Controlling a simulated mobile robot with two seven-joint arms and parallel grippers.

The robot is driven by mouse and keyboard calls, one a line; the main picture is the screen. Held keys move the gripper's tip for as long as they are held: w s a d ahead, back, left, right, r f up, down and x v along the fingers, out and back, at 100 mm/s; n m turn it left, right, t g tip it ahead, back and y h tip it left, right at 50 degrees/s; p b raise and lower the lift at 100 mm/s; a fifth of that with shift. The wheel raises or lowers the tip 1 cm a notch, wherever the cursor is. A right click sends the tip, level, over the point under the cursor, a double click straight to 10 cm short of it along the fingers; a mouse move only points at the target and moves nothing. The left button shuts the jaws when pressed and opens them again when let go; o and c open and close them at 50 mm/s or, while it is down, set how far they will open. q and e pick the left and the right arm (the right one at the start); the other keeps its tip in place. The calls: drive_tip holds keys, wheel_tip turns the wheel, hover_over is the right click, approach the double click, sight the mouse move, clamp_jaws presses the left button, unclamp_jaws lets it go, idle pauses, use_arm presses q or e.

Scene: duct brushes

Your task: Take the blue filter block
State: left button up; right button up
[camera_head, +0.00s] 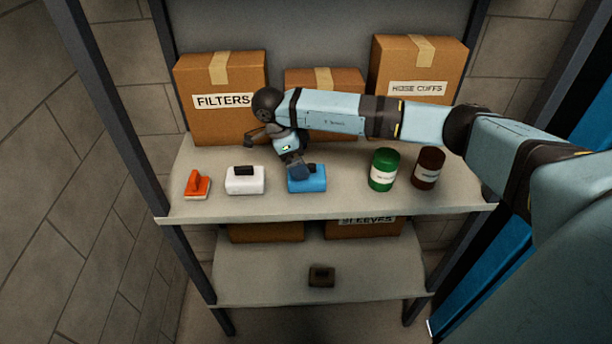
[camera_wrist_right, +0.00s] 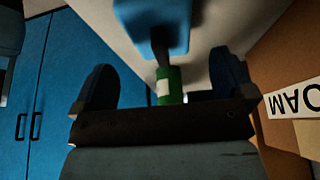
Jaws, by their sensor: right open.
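The blue filter block (camera_head: 307,183) with a dark handle on top sits on the upper shelf, right of the white block (camera_head: 245,181). My right gripper (camera_head: 297,164) is directly above and behind it, partly hiding its top. In the right wrist view the blue block (camera_wrist_right: 152,22) is at the top, with its dark handle (camera_wrist_right: 160,46) in line with the gap between the fingers. The right gripper (camera_wrist_right: 165,68) is open, a finger on each side with clear space to the handle. I cannot tell how deep the handle reaches between them. My left gripper is not in view.
An orange brush (camera_head: 197,185) lies at the shelf's left. A green can (camera_head: 384,169) and a brown can (camera_head: 428,167) stand to the right, under my arm. The FILTERS box (camera_head: 222,120) and other cartons line the back. A dark block (camera_head: 321,276) lies on the lower shelf.

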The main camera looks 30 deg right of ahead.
sight(316, 182)
drive_tip(key=p+x, duration=0.1)
drive_tip(key=x, duration=0.4)
drive_tip(key=shift+d+f+p, duration=0.2)
drive_tip(key=shift+d+p, duration=0.05)
drive_tip(key=shift+p, duration=0.1)
drive_tip(key=shift+f, duration=0.25)
drive_tip(key=c, duration=0.9)
